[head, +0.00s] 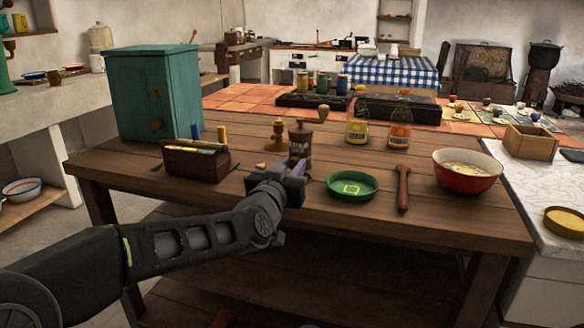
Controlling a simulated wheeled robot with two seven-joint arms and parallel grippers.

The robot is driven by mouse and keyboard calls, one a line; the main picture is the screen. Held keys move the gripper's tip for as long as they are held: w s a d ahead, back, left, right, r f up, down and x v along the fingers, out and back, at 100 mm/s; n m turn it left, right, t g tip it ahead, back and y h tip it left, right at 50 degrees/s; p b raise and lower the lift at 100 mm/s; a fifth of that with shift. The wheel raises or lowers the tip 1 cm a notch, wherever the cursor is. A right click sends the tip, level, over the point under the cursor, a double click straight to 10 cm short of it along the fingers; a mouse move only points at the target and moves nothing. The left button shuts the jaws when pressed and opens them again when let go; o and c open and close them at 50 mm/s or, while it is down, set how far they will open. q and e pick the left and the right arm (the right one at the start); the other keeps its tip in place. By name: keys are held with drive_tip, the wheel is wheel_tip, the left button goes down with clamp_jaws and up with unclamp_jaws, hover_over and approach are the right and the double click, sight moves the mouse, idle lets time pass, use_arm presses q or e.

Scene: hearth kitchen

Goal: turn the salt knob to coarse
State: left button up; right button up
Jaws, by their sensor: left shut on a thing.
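A dark brown mill (301,143) with a crank on top stands upright on the wooden table, near its front middle. My left gripper (297,172) reaches in from the left, low in front of the mill. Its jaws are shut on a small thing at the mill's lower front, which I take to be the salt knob. The fingers and wrist hide the knob, so its setting and any marks cannot be read. A brass-coloured turned piece (277,136) stands just left of the mill. My right gripper is not in view.
A green dish (352,187), a wooden pestle-like tool (403,186) and a red bowl (467,172) stand to the right. Two bottles, one yellow (357,122), stand behind. A wooden box (197,163) and teal cabinet (156,92) are left. The wooden table's (440,222) front right is clear.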

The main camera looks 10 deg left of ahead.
use_arm(q)
clamp_jaws()
drive_tip(key=shift+n, duration=0.4)
drive_tip(key=n+b, duration=0.2)
drive_tip(key=n, duration=0.1)
drive_tip(key=shift+f, duration=0.1)
drive_tip(key=n+b, duration=0.2)
drive_tip(key=n, duration=0.2)
drive_tip(key=shift+n+b, duration=0.3)
drive_tip(key=shift+b, duration=0.05)
drive_tip(key=n+b, duration=0.1)
drive_tip(key=n, duration=0.2)
drive_tip(key=shift+n+b, duration=0.3)
drive_tip(key=n+b, duration=0.1)
drive_tip(key=n, duration=0.3)
drive_tip(key=shift+b, duration=0.3)
